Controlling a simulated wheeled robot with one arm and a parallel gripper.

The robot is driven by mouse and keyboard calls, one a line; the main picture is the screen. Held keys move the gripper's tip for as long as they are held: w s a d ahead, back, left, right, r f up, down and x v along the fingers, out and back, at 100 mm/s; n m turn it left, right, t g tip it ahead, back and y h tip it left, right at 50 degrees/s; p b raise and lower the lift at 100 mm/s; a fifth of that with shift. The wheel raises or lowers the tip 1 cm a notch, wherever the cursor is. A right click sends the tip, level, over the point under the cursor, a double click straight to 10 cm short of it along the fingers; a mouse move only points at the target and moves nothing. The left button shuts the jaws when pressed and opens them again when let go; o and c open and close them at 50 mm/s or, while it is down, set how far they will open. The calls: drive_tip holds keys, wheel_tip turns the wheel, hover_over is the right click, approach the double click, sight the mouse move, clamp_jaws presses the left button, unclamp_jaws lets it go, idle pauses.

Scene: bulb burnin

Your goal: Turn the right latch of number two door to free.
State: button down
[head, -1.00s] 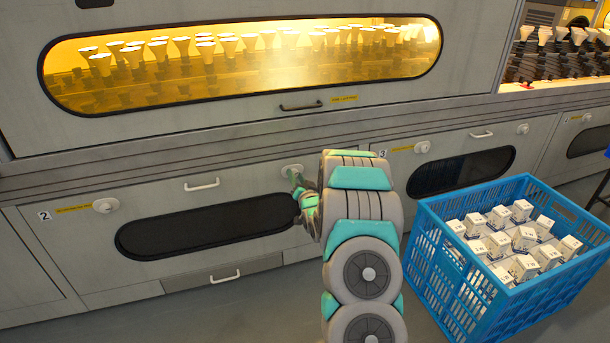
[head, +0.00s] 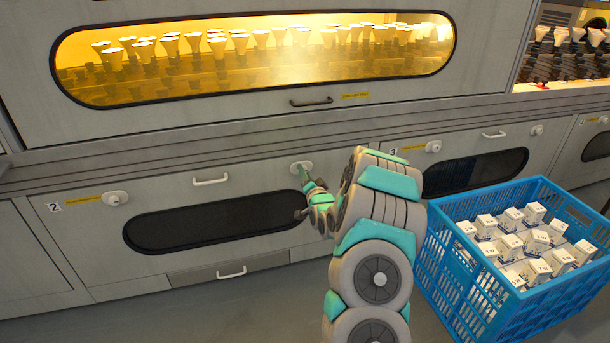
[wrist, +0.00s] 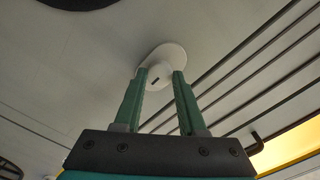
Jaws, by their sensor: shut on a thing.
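The number two door (head: 160,190) is the grey lower panel with a dark oval window, a white handle (head: 210,181) and a "2" label at its left. Its left latch (head: 115,198) is a white knob on an oval plate. Its right latch (head: 303,166) is partly behind my gripper (head: 302,174) in the head view. In the wrist view the right latch (wrist: 167,62) is a white oval plate with a knob bearing a dark mark. My gripper (wrist: 159,77) has its green fingertips on either side of that knob, shut on it.
A blue crate (head: 455,265) of small white boxes stands on the floor right of my arm. The number three door (head: 470,165) is to the right, with its own latches. A lit yellow window (head: 260,55) with several bulbs is above. Floor shows in front of the left door.

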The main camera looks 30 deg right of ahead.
drive_tip(key=shift+c, duration=2.4)
unclamp_jaws()
drive_tip(key=shift+s, duration=0.1)
drive_tip(key=v, duration=0.7)
drive_tip(key=shift+s+b, duration=0.3)
drive_tip(key=shift+b, duration=0.15)
drive_tip(key=shift+a, duration=0.1)
